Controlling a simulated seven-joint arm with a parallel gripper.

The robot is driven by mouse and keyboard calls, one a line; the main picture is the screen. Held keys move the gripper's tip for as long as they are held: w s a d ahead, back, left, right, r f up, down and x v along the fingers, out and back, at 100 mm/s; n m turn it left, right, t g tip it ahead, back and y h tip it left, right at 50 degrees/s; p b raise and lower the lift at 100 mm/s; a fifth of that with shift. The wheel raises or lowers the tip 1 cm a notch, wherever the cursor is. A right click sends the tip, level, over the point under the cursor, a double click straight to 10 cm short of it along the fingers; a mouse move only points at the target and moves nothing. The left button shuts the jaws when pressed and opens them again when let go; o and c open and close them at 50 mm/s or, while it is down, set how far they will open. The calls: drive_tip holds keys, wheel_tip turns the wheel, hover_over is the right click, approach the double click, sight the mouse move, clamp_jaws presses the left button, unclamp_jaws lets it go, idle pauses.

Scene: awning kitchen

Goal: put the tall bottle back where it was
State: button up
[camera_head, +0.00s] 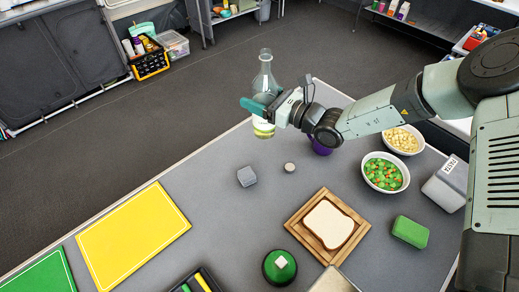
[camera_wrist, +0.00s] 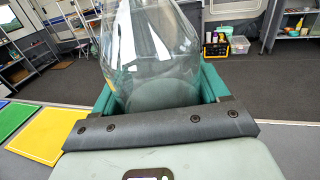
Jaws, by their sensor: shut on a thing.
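The tall bottle is a clear glass bottle (camera_head: 265,75) with a narrow neck and a yellow-green band or content near its base. It stands upright at the far edge of the grey table in the head view. My gripper (camera_head: 262,105) is shut around its body from the right. In the wrist view the clear bottle (camera_wrist: 150,50) fills the space between the green fingers of my gripper (camera_wrist: 160,95). I cannot tell whether its base touches the table or hangs above it.
The grey table (camera_head: 225,215) holds a yellow board (camera_head: 133,237), a green board (camera_head: 42,275), a grey block (camera_head: 247,177), a small round piece (camera_head: 290,168), bread on a wooden board (camera_head: 296,222), a bowl of vegetables (camera_head: 386,187) and a green dome (camera_head: 279,267). The table's middle left is clear.

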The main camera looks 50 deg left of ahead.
sight(255, 121)
drive_tip(key=shift+s+a+r, duration=0.3)
drive_tip(key=shift+s+a, duration=0.1)
drive_tip(key=shift+a, duration=0.15)
wheel_tip(255, 121, down, 10)
drive_tip(key=shift+s+a+r, duration=0.15)
drive_tip(key=shift+a+r, duration=0.05)
drive_tip(key=shift+f, duration=0.2)
drive_tip(key=o, duration=1.2)
drive_tip(key=shift+r, duration=0.15)
drive_tip(key=shift+d, duration=0.3)
drive_tip(key=v, duration=1.1)
drive_tip(key=shift+w+d, duration=0.2)
